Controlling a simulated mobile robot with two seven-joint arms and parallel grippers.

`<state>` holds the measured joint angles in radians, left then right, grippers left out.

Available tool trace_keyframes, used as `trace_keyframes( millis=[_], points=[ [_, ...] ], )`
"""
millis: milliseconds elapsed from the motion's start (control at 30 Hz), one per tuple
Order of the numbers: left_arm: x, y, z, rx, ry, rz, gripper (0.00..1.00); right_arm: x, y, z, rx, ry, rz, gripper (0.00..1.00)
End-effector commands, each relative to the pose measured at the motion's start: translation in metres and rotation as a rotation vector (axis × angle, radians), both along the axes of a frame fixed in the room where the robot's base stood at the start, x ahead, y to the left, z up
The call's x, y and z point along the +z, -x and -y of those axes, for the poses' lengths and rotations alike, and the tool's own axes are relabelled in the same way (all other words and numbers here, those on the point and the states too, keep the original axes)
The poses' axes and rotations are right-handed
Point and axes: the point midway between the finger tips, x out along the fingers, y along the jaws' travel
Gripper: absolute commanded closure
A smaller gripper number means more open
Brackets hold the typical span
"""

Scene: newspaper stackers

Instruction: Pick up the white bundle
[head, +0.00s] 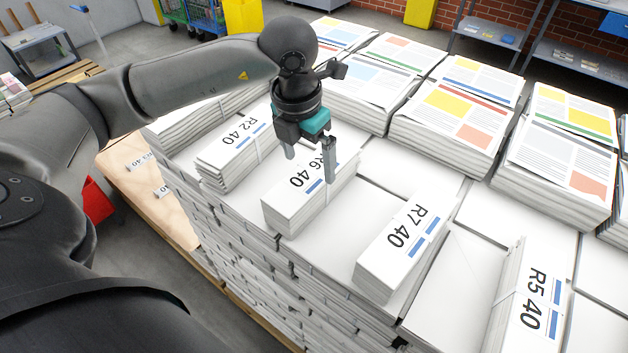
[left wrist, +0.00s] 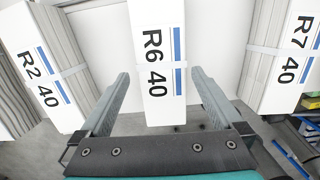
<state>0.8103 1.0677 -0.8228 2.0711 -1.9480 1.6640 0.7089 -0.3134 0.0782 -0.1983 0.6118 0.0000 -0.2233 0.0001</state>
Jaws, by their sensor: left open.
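Several white bundles with printed labels lie on a tall stack of paper. The bundle marked R6 40 (head: 297,193) is under my left gripper (head: 310,166). In the left wrist view, this R6 40 bundle (left wrist: 158,60) sits between the two spread fingers of the gripper (left wrist: 160,88), which is open and empty. The gripper partly hides the bundle in the head view. The R2 40 bundle (head: 237,152) lies to its left and the R7 40 bundle (head: 402,247) to its right. The R5 40 bundle (head: 527,310) is at the lower right. My right gripper is not in view.
Thick newspaper stacks with coloured print (head: 455,125) stand behind the bundles. A wooden pallet board (head: 150,195) lies at the stack's left. Metal shelves (head: 490,35) and yellow bins (head: 243,16) stand at the back.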

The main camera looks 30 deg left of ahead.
Motion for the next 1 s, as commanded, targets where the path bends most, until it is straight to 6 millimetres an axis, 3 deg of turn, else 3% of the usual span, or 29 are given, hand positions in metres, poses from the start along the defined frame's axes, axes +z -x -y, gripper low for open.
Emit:
trace_keyframes(
  millis=[100,267,600,900,1000],
  points=[
    [-0.016,-0.002,0.001,0.001,0.002,-0.002,0.00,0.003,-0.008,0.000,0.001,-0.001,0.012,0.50],
    [-0.025,-0.004,0.001,-0.001,0.002,0.000,0.00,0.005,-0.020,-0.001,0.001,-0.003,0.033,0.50],
    [-0.068,-0.013,0.004,-0.001,0.003,-0.002,0.00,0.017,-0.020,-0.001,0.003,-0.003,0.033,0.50],
    [-0.074,-0.014,0.004,-0.002,0.002,0.001,0.00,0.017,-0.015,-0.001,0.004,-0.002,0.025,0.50],
    [-0.074,-0.014,0.004,-0.002,0.002,0.001,0.11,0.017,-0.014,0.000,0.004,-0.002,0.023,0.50]
  ],
)
